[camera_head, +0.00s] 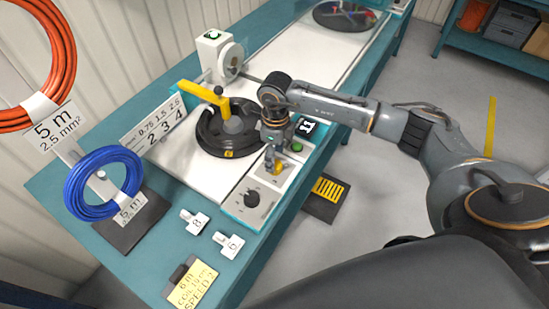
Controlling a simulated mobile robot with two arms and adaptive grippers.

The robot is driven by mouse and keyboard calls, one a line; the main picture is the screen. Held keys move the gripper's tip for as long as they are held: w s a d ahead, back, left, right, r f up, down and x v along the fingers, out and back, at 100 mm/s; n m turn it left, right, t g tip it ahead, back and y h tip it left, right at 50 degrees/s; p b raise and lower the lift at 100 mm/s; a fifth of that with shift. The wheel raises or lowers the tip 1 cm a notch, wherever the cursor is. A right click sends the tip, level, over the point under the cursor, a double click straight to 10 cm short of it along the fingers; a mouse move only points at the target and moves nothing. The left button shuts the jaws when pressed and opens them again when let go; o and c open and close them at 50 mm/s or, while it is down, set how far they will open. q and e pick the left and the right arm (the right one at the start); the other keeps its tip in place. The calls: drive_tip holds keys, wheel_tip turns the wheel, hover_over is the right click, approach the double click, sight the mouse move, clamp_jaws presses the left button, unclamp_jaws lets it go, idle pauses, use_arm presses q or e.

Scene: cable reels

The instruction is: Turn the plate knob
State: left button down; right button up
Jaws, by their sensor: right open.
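A white control panel (230,205) runs along the front edge of the bench. A round black knob (251,198) with dial marks sits at its near end. A small yellow part (278,168) on a light plate sits farther along the panel. My right gripper (275,158) points down just above this yellow part, open and partly covering it; I cannot tell if they touch. The black knob stands clear, to the lower left of the gripper. A black round reel plate (210,143) with a yellow crank arm (199,92) lies left of the gripper. My left gripper is out of view.
A green button (296,146) and a display reading 11 (306,126) are close to the right gripper. A white wheel unit (216,56) stands behind. A blue cable coil (92,184) and an orange coil (38,65) hang at left. Numbered white tags (229,244) lie in front.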

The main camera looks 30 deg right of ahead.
drive_tip(key=shift+f, duration=1.55)
drive_tip(key=shift+c, duration=0.2)
drive_tip(key=c, duration=1.1)
drive_tip(key=shift+c, duration=0.2)
